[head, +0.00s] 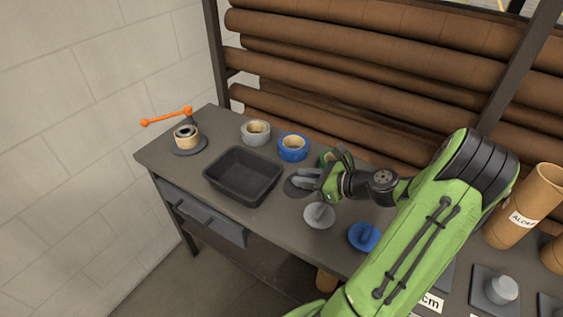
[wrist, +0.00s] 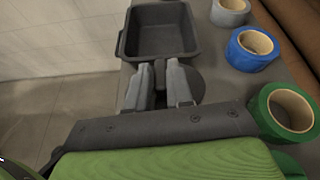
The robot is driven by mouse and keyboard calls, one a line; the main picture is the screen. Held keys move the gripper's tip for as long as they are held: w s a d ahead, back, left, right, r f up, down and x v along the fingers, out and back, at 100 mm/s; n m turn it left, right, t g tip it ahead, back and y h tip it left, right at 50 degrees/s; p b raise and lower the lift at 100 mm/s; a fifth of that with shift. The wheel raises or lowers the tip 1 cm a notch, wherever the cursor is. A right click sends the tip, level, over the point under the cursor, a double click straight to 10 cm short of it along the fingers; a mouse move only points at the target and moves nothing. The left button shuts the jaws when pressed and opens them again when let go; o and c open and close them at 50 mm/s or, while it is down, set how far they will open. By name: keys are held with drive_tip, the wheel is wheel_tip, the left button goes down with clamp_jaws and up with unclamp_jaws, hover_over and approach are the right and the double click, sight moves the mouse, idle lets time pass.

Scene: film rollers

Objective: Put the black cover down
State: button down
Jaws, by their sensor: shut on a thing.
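The black cover (head: 295,188) is a dark round disc at the left end of my gripper (head: 309,179) in the head view. In the wrist view the cover (wrist: 197,84) shows as a dark curved edge right of the fingers, and my gripper (wrist: 160,84) is shut on a narrow upright part between its fingertips, which looks like the cover's knob. The fingers hide much of the disc. The cover is at or just above the table top, right of the black tray (head: 215,184); I cannot tell whether it touches the table.
A grey cover (head: 319,221) and a blue cover (head: 362,242) lie in front of my gripper. Grey (head: 256,140), blue (head: 293,155) and green (wrist: 265,120) tape rolls stand behind. A roll stand with an orange bar (head: 165,118) is at the left corner.

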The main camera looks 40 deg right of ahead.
drive_tip(key=w+a+f+n+g+y+p, duration=0.1)
drive_tip(key=w+a+n+g+y+p, duration=0.1)
drive_tip(key=a, duration=1)
drive_tip(key=w+a+f+n+g+y+p, duration=0.1)
drive_tip(key=w+a+n+g+y+p, duration=0.2)
drive_tip(key=a, duration=0.8)
drive_tip(key=shift+w+a+f+n+y, duration=0.2)
drive_tip(key=shift+w+a+n+y, duration=0.2)
drive_tip(key=shift+w+n+y, duration=0.65)
drive_tip(key=shift+h, duration=0.25)
